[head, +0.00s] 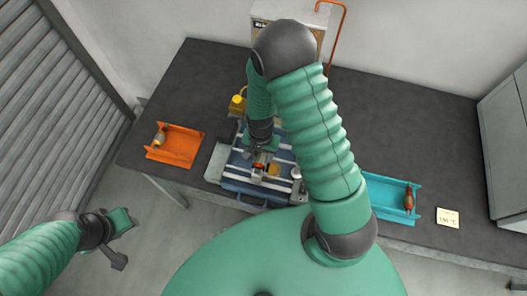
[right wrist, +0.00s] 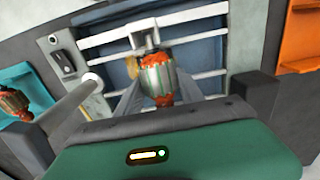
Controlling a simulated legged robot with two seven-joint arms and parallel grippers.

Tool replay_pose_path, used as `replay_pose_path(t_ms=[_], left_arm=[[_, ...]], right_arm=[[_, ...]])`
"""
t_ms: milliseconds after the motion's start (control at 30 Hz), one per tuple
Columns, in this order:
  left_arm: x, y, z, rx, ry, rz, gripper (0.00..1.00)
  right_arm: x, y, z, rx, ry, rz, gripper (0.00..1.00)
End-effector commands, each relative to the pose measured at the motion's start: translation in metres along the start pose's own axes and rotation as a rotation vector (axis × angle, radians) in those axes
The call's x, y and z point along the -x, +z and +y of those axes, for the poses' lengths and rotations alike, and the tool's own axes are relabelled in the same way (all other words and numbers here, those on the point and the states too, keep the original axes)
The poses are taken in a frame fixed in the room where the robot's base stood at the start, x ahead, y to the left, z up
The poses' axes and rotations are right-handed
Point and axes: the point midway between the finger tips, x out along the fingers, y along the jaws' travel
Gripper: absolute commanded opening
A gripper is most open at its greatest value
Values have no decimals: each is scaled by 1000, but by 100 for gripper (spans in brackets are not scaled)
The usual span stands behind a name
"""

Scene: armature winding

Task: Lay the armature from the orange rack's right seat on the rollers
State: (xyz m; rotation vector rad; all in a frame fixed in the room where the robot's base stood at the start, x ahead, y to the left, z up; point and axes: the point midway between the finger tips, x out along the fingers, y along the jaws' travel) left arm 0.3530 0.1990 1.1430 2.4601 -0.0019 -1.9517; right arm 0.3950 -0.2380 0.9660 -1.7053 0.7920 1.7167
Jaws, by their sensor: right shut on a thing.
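My right gripper (head: 262,165) is over the blue winding machine (head: 233,186) in the head view. In the right wrist view its fingers (right wrist: 158,97) are shut on an armature (right wrist: 158,76) with a grey striped core and orange-red windings. The armature is above the pale rollers (right wrist: 105,36); I cannot tell whether it touches them. The orange rack (head: 177,150) at the left holds one armature (head: 160,137) in its left seat; its right side is empty. My left gripper (head: 122,238) hangs off the table's front left; its finger opening is unclear.
A teal rack (head: 388,195) with one armature (head: 409,199) at its right end stands right of the machine. A yellow-capped item (head: 238,101) stands behind the machine. The dark table (head: 425,130) is clear at the back right.

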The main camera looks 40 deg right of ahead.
Motion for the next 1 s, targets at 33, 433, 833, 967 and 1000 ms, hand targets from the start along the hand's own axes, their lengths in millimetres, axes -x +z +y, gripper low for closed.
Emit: replay_pose_path(t_ms=[33,433,833,967,1000], left_arm=[[0,0,0,1,0,0,36],[1,0,0,0,0,0,36],[2,0,0,0,0,0,36],[3,-1,0,0,0,0,36],[3,-1,0,0,0,0,36]], right_arm=[[0,-1,0,-3,-4,1,0],[1,-5,2,-5,-7,1,0],[1,-7,4,-4,-7,2,0],[1,-6,4,-4,-6,1,0],[1,-5,4,-4,-6,1,0]])
